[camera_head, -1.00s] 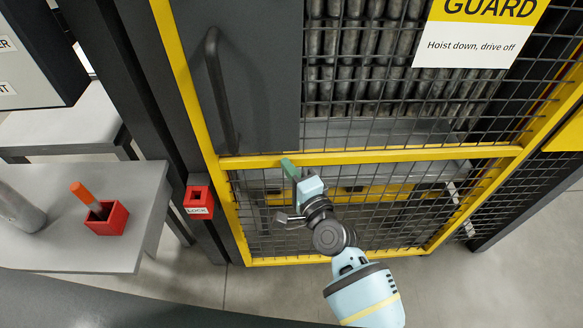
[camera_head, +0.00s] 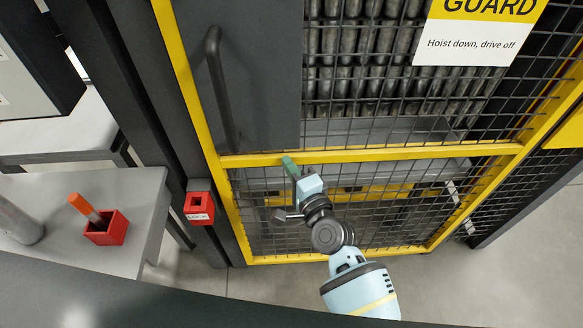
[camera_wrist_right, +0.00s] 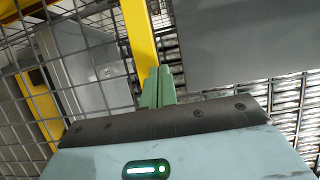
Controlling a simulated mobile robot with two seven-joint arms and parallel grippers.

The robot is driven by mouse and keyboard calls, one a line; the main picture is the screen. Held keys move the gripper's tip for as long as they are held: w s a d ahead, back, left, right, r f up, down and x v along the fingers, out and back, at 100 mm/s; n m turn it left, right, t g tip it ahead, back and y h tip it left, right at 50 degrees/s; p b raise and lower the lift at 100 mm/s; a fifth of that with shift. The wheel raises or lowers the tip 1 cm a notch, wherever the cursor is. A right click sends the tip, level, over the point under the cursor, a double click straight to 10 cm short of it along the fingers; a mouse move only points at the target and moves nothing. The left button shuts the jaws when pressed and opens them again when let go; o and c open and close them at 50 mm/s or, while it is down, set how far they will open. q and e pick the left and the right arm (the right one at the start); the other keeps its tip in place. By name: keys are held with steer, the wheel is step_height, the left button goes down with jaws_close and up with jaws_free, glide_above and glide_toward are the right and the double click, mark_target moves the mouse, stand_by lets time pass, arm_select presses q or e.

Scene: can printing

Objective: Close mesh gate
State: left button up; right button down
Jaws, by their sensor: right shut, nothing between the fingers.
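The mesh gate has a yellow frame (camera_head: 400,154) with dark wire mesh, a grey panel and a dark vertical handle (camera_head: 222,90) at its upper left. Its left post stands beside the dark machine post with the red lock block (camera_head: 199,203). My right gripper (camera_head: 289,166) is shut and empty, its green fingertips at the yellow middle rail near the left side. In the right wrist view the shut fingers (camera_wrist_right: 157,87) lie against or just before the yellow rail (camera_wrist_right: 139,40); contact is unclear. My left gripper is not in view.
A grey table (camera_head: 135,195) at the left carries a red holder (camera_head: 108,230) with an orange-handled tool (camera_head: 84,206) and a grey cylinder (camera_head: 18,222). A guard sign (camera_head: 470,45) hangs on the mesh. Grey floor (camera_head: 290,283) is clear before the gate.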

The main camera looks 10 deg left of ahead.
steer(key=shift+w+d+r, duration=0.2)
steer(key=shift+w+r, duration=0.3)
steer(key=shift+r, duration=0.1)
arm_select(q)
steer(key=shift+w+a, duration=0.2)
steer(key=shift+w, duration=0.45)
arm_select(e)
steer(key=f+v, duration=0.1)
steer(key=v, duration=0.7)
steer(key=shift+s+a, duration=0.15)
steer(key=shift+s, duration=0.2)
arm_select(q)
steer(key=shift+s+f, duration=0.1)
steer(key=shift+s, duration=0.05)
arm_select(e)
steer(key=shift+f, duration=0.1)
